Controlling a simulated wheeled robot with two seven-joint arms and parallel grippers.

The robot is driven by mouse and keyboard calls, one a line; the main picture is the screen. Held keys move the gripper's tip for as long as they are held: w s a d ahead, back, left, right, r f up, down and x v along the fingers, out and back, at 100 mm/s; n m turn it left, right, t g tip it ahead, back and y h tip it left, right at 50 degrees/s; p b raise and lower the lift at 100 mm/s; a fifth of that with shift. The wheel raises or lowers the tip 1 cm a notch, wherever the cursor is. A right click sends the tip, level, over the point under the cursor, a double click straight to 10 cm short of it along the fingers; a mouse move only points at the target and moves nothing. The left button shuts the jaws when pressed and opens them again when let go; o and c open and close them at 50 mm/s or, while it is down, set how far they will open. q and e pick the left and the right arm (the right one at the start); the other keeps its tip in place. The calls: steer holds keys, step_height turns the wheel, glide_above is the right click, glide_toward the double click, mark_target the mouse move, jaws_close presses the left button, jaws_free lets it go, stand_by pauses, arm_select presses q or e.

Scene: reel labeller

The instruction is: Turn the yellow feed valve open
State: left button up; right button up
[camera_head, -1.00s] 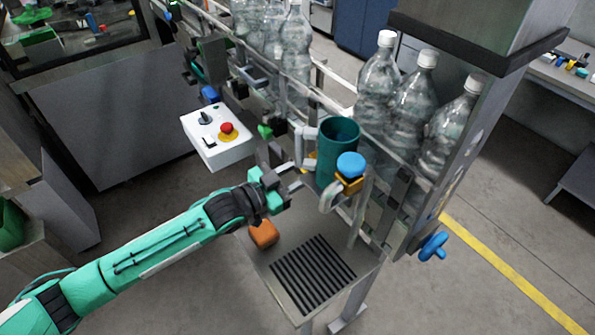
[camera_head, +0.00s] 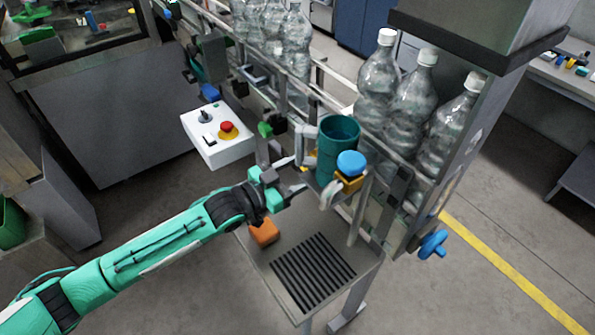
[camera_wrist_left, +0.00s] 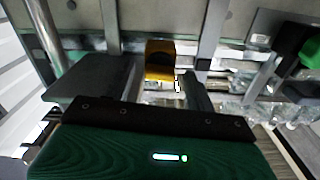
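The yellow feed valve (camera_head: 348,184) is a small yellow-orange block below a round blue cap (camera_head: 351,164), beside a teal cup (camera_head: 337,150) on the conveyor's near side. In the left wrist view a yellow part (camera_wrist_left: 160,62) with a dark recess shows ahead, beyond the finger gap. My left gripper (camera_head: 298,174) is left of the valve, its fingers pointing towards it and apart from it. In the left wrist view the gripper (camera_wrist_left: 163,88) is open with nothing between its fingers. My right gripper is not in view.
A bent grey pipe (camera_head: 328,195) stands close to the valve. A white control box (camera_head: 217,135) with a red button is at the left. Clear bottles (camera_head: 412,104) line the conveyor. An orange block (camera_head: 264,233) lies on the stand (camera_head: 352,246). A blue handwheel (camera_head: 433,244) is at the right.

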arm_select(q)
steer(key=shift+a, duration=0.1)
steer(key=b+v, duration=0.5)
steer(key=v, duration=0.8)
steer(key=shift+s+a, duration=0.25)
steer(key=b+x, duration=0.1)
steer(key=x, duration=1.3)
steer(key=shift+w+d+f, duration=0.2)
steer(key=shift+w+d, duration=0.05)
